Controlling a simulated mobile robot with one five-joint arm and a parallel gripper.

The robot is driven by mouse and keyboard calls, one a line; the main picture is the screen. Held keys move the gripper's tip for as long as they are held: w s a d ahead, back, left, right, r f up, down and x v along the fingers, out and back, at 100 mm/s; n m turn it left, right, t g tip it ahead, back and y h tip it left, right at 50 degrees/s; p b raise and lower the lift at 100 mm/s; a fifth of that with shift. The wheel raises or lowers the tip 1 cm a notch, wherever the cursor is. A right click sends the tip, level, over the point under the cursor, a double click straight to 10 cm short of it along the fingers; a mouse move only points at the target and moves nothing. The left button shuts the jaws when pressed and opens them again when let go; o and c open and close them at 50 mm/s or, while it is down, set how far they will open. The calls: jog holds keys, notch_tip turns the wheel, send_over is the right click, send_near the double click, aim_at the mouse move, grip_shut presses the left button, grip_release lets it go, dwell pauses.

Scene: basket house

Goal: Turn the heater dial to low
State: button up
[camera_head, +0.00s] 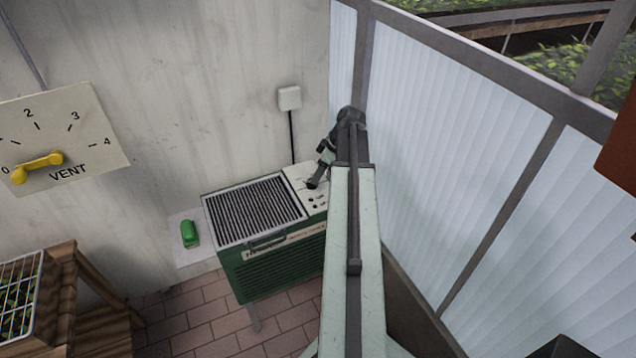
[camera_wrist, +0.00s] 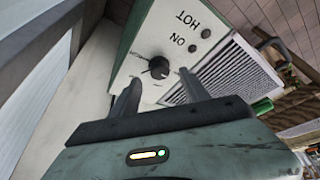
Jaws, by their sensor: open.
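The heater (camera_head: 275,262) is a green box with a dark grille on top, standing by the wall in the head view. Its pale control panel (camera_wrist: 150,30) fills the upper middle of the wrist view, with "HOT" and "ON" lettering beside two round lamps. The black dial (camera_wrist: 158,67) is on this panel, with small markings around it that are too small to read fully. My gripper (camera_wrist: 158,88) is open, its two dark fingers pointing at the panel on either side of the dial. Whether they touch it I cannot tell. In the head view my gripper (camera_head: 316,180) is over the panel.
A green object (camera_head: 189,233) sits on a pale shelf left of the heater. A VENT board (camera_head: 75,140) with a yellow handle is on the wall. Translucent panels (camera_head: 450,130) stand close on the right. A wooden rack (camera_head: 70,310) is at lower left.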

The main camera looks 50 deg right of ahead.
jog(key=b+x, duration=0.3)
jog(key=x, duration=0.1)
jog(key=shift+w+f, duration=0.1)
jog(key=shift+f, duration=0.2)
jog(key=shift+r, duration=0.1)
